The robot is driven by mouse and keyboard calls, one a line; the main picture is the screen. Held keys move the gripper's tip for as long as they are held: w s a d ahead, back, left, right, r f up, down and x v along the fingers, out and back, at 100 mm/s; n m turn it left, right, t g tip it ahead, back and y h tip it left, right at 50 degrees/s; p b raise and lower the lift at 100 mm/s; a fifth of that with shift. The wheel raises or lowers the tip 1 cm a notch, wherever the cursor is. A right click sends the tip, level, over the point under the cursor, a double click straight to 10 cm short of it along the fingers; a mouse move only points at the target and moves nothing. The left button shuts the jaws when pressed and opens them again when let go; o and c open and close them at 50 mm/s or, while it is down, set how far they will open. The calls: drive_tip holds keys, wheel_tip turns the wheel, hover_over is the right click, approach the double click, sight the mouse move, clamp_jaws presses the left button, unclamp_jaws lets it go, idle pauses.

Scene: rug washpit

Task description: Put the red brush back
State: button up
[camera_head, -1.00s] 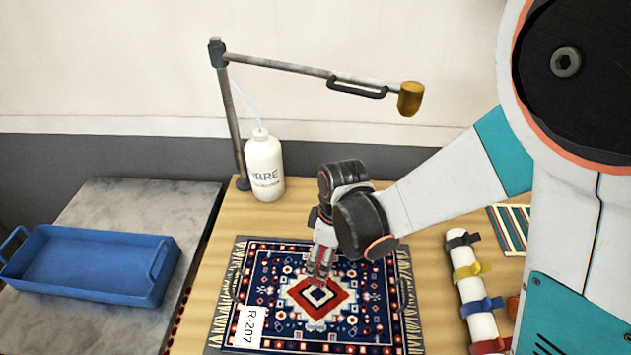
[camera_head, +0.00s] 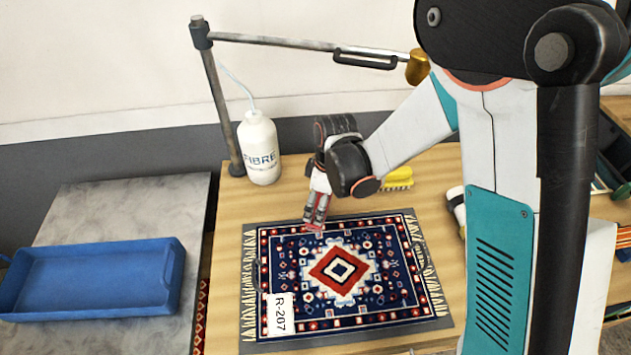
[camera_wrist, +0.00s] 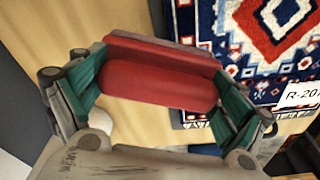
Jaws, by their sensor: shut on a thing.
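The red brush (camera_wrist: 160,82) lies crosswise between the green-lined fingers of my gripper (camera_wrist: 160,95) in the wrist view. My gripper is shut on it. In the head view my gripper (camera_head: 316,212) is over the back left edge of the patterned rug, and only a little red of the brush (camera_head: 314,229) shows at its tips. In the wrist view bare wooden bench lies beneath the brush, with the rug to the right. I cannot tell the height of the brush above the bench. A yellow brush (camera_head: 398,178) lies behind the rug, right of my gripper, partly hidden by my arm.
The patterned rug (camera_head: 350,275) with an R-207 tag (camera_head: 280,314) lies on the wooden bench (camera_head: 232,205). A white bottle (camera_head: 259,150) stands at the back left under a jointed metal arm (camera_head: 280,41). A blue tray (camera_head: 95,278) sits on the grey slab at left.

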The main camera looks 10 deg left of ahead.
drive_tip(key=w, duration=0.3)
drive_tip(key=w+a, duration=0.1)
drive_tip(key=w, duration=0.2)
drive_tip(key=w+a, duration=0.1)
drive_tip(key=w, duration=0.2)
drive_tip(key=shift+a+b, duration=0.15)
drive_tip(key=shift+b, duration=0.15)
drive_tip(key=shift+f+b, duration=0.45)
drive_tip(key=shift+f, duration=1.3)
drive_tip(key=o, duration=1)
drive_tip(key=shift+f, duration=0.15)
drive_tip(key=shift+o, duration=0.6)
drive_tip(key=shift+r, duration=0.2)
wheel_tip(320, 180, up, 8)
drive_tip(key=p, duration=0.1)
drive_tip(key=shift+d+f+p, duration=0.25)
drive_tip(key=shift+d+p, duration=0.05)
drive_tip(key=shift+d, duration=0.1)
